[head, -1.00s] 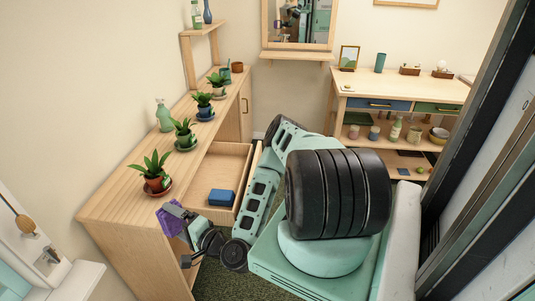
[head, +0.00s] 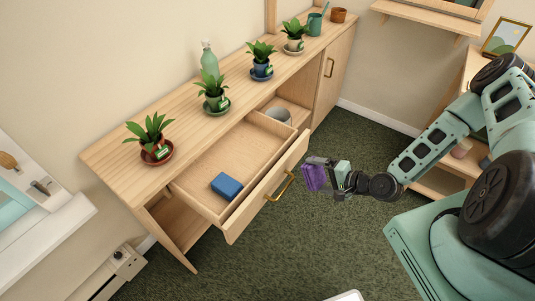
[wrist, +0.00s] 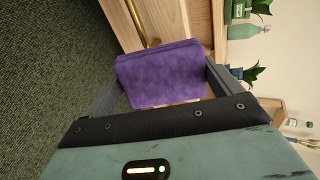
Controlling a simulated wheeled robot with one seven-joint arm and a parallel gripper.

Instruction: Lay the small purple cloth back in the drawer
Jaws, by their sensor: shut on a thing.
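The small purple cloth (head: 315,178) is held in my gripper (head: 328,178), in front of the drawer and to the right of its front panel in the head view. In the wrist view the cloth (wrist: 162,74) looks folded and sits between the two dark fingers. The drawer (head: 222,168) is pulled open from the wooden cabinet, with a brass handle (head: 281,187) on its front. A small blue block-like item (head: 227,186) lies inside the drawer near its left end. The rest of the drawer floor is bare.
Several potted plants, one of them in a red-brown pot (head: 156,153), and a green bottle (head: 209,62) stand on the cabinet top (head: 185,128). A grey bowl-like item (head: 279,114) sits in the open compartment beside the drawer. The green carpet before the drawer is clear.

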